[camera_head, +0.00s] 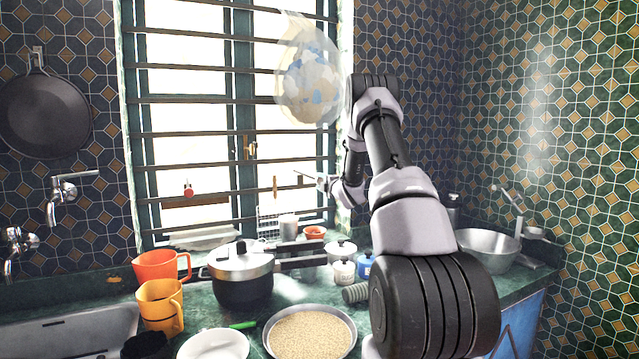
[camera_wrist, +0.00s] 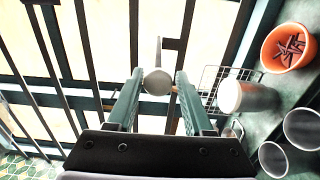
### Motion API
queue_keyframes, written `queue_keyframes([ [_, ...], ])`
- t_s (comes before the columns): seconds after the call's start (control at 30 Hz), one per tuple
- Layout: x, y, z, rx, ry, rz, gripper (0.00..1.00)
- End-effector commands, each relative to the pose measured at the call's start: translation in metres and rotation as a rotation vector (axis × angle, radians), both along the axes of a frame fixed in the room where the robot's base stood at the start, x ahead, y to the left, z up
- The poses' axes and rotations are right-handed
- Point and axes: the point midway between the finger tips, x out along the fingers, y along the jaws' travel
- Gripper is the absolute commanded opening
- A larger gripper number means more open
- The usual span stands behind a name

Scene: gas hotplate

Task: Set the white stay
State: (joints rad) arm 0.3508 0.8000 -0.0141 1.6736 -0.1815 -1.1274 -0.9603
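The white stay (camera_wrist: 158,82) shows in the wrist view as a pale round knob with a thin rod rising from it, in front of the window bars. My gripper (camera_wrist: 159,76) has its two green fingers apart, one on each side of the knob. Narrow gaps seem to show beside the knob; I cannot tell whether either finger touches it. In the head view my gripper (camera_head: 324,181) is small at the right part of the window, and the stay there is too small to make out clearly.
Dark horizontal window bars (camera_head: 232,133) cross close to my gripper. A clear bag (camera_head: 308,75) hangs above. Below are a wire rack (camera_head: 268,222), a white cup (camera_wrist: 246,96) and an orange bowl (camera_wrist: 289,47). A pressure cooker (camera_head: 242,279) and pan (camera_head: 310,333) crowd the counter.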

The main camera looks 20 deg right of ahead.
Motion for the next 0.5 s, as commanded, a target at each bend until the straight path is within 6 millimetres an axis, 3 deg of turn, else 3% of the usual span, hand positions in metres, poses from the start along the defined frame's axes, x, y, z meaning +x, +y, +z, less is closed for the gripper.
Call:
queue_keyframes([
  [0.33, 0.0, 0.0, 0.001, 0.0, -0.003, 0.0, 0.66],
  [0.5, -0.016, -0.001, 0.001, 0.001, -0.001, -0.001, 0.66],
])
